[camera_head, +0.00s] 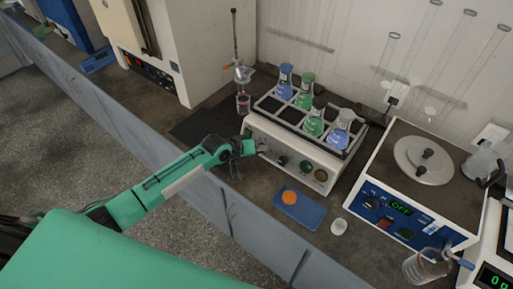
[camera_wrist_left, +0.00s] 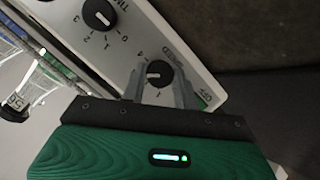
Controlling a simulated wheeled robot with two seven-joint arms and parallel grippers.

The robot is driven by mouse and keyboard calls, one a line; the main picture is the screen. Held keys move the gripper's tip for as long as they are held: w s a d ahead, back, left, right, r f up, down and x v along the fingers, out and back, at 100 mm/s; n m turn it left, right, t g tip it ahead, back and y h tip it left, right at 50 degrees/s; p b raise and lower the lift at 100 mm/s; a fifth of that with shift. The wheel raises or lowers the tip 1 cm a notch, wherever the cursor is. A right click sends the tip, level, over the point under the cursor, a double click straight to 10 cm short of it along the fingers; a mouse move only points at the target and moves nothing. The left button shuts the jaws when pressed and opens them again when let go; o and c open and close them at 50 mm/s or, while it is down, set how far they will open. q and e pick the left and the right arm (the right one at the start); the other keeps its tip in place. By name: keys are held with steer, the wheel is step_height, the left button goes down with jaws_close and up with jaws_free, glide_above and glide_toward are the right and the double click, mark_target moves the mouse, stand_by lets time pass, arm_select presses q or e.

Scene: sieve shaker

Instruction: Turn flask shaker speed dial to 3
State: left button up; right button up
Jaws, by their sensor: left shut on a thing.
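The flask shaker (camera_head: 295,150) is a white box with a rack of flasks on top, standing on the dark bench. Its speed dial (camera_wrist_left: 158,72) is a small black knob with a white mark, near the panel's end in the left wrist view. I cannot read its setting surely. My left gripper (camera_head: 250,148) is at the left end of the shaker's front panel. In the left wrist view the fingers (camera_wrist_left: 160,84) are on both sides of the dial, shut on it. The head view hides the dial behind the gripper. My right gripper is not in view.
A timer dial (camera_wrist_left: 100,15) sits beside the speed dial. Flasks with blue (camera_head: 285,88) and green liquid stand in the rack. A blue tray (camera_head: 312,215) lies in front of the shaker. A dark mat (camera_head: 200,128) lies left.

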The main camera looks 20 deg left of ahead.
arm_select(q)
steer(key=shift+s+f, duration=0.1)
steer(key=shift+f, duration=0.05)
steer(key=o, duration=0.9)
steer(key=shift+o, duration=0.4)
steer(key=b+v, duration=0.2)
steer(key=v, duration=1.2)
